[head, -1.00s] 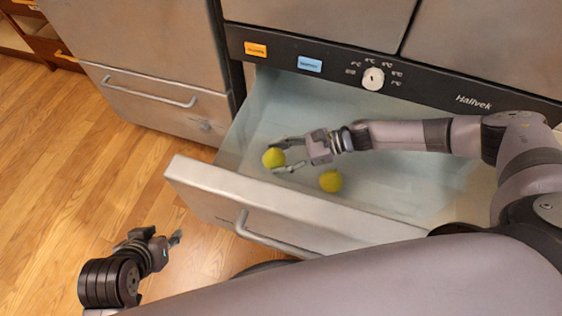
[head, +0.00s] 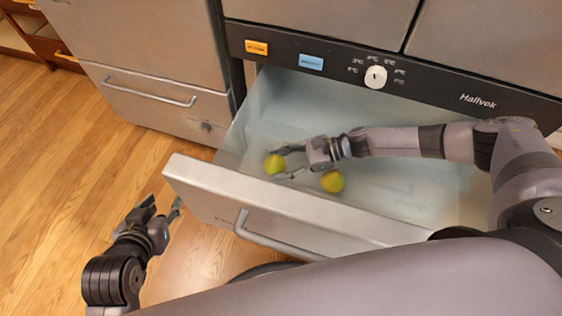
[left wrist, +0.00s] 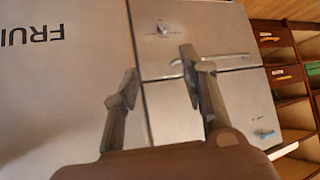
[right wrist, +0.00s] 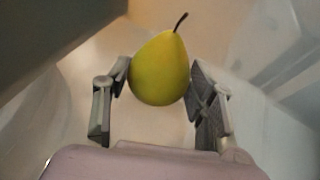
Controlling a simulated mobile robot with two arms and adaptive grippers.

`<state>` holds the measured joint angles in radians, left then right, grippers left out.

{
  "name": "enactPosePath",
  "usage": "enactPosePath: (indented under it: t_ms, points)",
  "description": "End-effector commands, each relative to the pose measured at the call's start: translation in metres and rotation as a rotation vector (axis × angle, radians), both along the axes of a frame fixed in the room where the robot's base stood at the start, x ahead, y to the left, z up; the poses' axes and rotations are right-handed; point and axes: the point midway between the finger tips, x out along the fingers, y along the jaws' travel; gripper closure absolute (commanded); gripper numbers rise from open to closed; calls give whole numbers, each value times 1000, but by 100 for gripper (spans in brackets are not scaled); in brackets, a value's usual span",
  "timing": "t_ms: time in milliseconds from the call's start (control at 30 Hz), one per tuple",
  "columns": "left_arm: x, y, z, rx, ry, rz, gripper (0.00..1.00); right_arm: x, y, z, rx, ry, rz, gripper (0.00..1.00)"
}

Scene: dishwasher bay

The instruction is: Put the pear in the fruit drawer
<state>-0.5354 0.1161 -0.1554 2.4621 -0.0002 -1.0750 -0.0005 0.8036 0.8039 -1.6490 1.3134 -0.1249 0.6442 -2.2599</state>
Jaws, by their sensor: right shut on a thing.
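A yellow-green pear (right wrist: 160,72) with a dark stem sits between the fingers of my right gripper (right wrist: 160,85). In the head view the pear (head: 274,164) is inside the open drawer, near its left front. My right gripper (head: 284,162) is shut on it there; I cannot tell whether the pear touches the drawer floor. The pulled-out drawer (head: 290,212) has a steel front and pale inside. Lettering "FRUI" shows on a steel front (left wrist: 60,75) in the left wrist view. My left gripper (head: 165,212) is open and empty, outside the drawer's left front corner.
A second yellow-green fruit (head: 332,181) lies in the drawer to the right of the pear, close to my right gripper. A control panel with a dial (head: 375,77) and two labels is above. A closed drawer (head: 150,100) stands left. The drawer's back is clear.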

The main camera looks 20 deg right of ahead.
Motion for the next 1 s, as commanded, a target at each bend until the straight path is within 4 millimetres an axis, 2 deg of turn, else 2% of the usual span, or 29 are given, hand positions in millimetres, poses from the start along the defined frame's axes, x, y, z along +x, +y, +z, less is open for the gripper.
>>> enactPosePath:
  t_ms: [33, 67, 333, 767, 1000]
  points:
    - [1, 0, 0, -1, -5, 0, 61, 0, 0, 0, 1, 0, 0, 81]
    - [1, -1, 0, -2, -7, -1, 61, 0, 0, 0, 0, 0, 0, 46]
    - [1, -1, 1, -3, -9, 0, 61, 0, 0, 0, 0, 0, 0, 29]
    - [-2, 0, 4, 1, 15, 0, 61, 0, 0, 3, 0, 0, 0, 28]
    - [-31, 10, -16, 36, 173, 12, 61, -8, -39, 19, -1, 1, -4, 28]
